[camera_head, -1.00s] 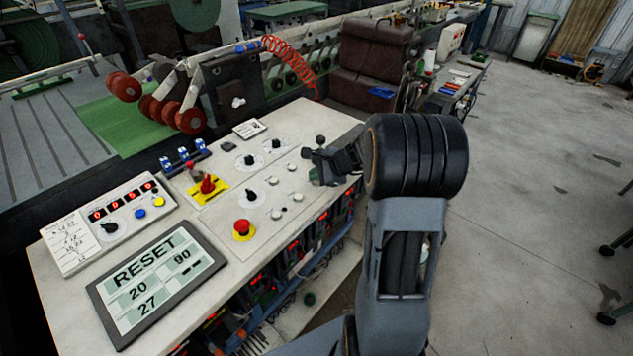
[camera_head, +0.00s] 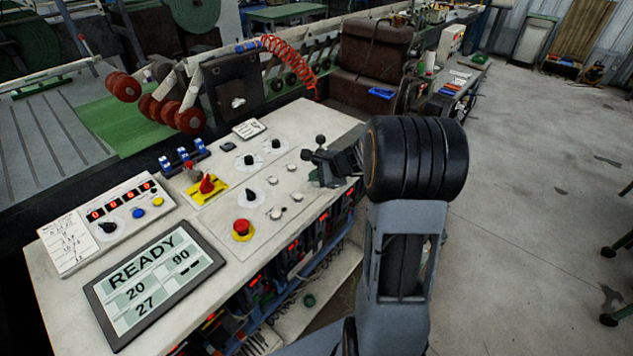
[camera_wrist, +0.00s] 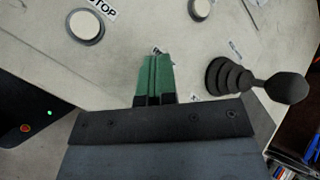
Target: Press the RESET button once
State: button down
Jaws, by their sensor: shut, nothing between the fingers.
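My gripper (camera_head: 316,177) is shut and empty, low over the right end of the pale control panel (camera_head: 225,160). In the wrist view its green fingers (camera_wrist: 155,78) are together and point at the panel, covering part of a small label. No button marked RESET can be read; whatever lies under the fingertips is hidden. A round white button labelled STOP (camera_wrist: 87,26) is at upper left, and another white button (camera_wrist: 199,9) is at the top; both are clear of the fingers. The panel's screen (camera_head: 155,278) reads READY.
A black joystick (camera_wrist: 285,88) stands close right of my fingers. A red emergency button (camera_head: 242,229), a red lever (camera_head: 207,184) on yellow and a counter box (camera_head: 124,211) with red digits are further left. Open floor lies right of the panel.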

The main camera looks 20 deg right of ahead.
jog(key=shift+r+p, duration=0.6)
jog(key=shift+r, duration=0.2)
jog(key=shift+r+p, duration=1.95)
jog(key=shift+r, duration=0.6)
